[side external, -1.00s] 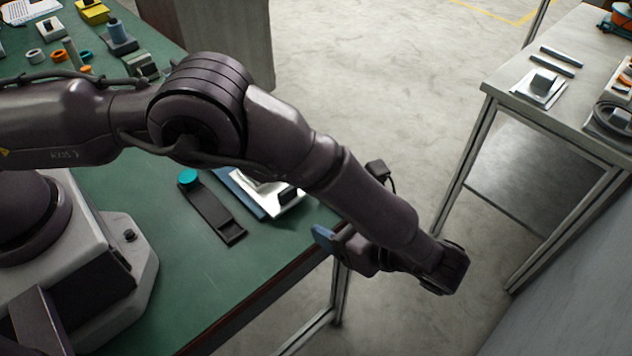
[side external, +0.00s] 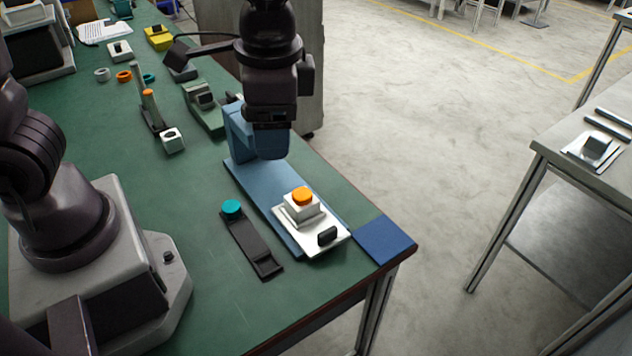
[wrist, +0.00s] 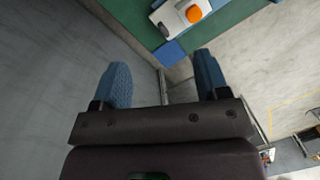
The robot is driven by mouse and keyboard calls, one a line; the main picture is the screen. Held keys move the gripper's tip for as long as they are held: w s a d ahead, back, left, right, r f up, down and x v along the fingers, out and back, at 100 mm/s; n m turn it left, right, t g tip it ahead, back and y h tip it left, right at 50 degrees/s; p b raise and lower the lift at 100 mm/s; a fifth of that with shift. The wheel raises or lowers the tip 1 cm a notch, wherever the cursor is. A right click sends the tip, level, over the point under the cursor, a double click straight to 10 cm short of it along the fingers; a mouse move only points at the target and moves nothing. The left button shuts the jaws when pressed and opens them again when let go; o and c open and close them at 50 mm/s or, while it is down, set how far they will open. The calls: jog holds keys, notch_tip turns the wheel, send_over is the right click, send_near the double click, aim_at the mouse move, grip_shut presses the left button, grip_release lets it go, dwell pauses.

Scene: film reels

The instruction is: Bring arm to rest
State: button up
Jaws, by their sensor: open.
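My gripper (side external: 272,145) hangs above the blue fixture (side external: 257,190) in the side view, on a dark wrist. In the wrist view my gripper (wrist: 162,78) is open, with its two blue fingers apart and nothing between them. The bare floor and the corner of the bench lie beyond the fingers. Whether the fingers touch the fixture cannot be told from the side view.
A white plate (side external: 325,238) with an orange-topped block (side external: 303,198) lies by the front of the green bench (side external: 190,240). Next to it are a blue mat (side external: 385,240) and a black strip with a teal knob (side external: 232,208). Several small parts stand farther back.

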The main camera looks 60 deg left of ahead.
jog(key=s+a+r+n+t+h, duration=0.1)
jog(key=s+a+r+n+t, duration=0.4)
jog(key=s+a+r, duration=0.2)
jog(key=shift+s+a+r+t, duration=0.35)
jog(key=shift+a+r, duration=0.2)
jog(key=shift+a, duration=0.4)
